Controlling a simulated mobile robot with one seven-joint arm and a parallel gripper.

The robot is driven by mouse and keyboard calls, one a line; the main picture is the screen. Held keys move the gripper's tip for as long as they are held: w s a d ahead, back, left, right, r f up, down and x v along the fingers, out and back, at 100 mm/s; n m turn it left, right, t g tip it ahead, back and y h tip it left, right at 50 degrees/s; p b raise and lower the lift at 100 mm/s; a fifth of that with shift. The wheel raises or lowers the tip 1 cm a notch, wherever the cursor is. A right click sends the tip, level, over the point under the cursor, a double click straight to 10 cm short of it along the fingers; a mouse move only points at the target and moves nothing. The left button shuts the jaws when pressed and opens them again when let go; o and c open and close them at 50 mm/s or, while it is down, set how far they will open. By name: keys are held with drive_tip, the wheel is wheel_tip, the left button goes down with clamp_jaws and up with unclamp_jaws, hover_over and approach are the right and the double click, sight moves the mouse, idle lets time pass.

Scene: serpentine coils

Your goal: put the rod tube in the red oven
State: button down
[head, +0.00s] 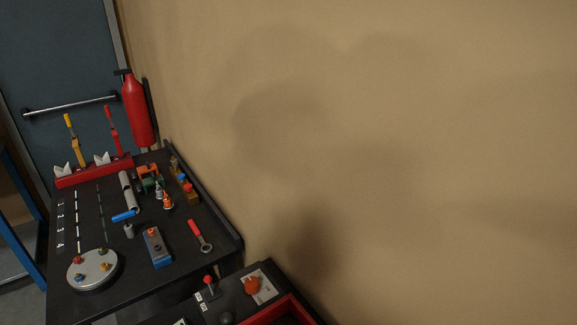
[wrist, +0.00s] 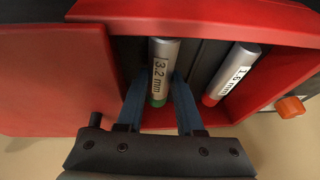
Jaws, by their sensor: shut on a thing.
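In the wrist view, my gripper (wrist: 157,90) has its two blue fingers on either side of a grey rod tube (wrist: 161,62) marked "3.2 mm" with a green end. The tube lies inside the red oven (wrist: 225,12), in a dark ribbed interior. A second grey tube (wrist: 238,75), marked "1.6 mm" with a red end, lies to its right, apart from it. In the head view only a corner of the red oven (head: 268,309) shows at the bottom; my gripper is not visible there.
A red panel (wrist: 50,80) fills the left of the wrist view. An orange knob (wrist: 290,107) is at the right. In the head view, a black bench (head: 75,300) holds several tools, and a red extinguisher (head: 137,108) hangs by the tan wall.

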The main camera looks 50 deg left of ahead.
drive_tip(key=shift+f, duration=0.1)
drive_tip(key=shift+c, duration=2.3)
unclamp_jaws()
drive_tip(key=a+b+v, duration=0.1)
drive_tip(key=v, duration=1.2)
drive_tip(key=shift+d, duration=0.45)
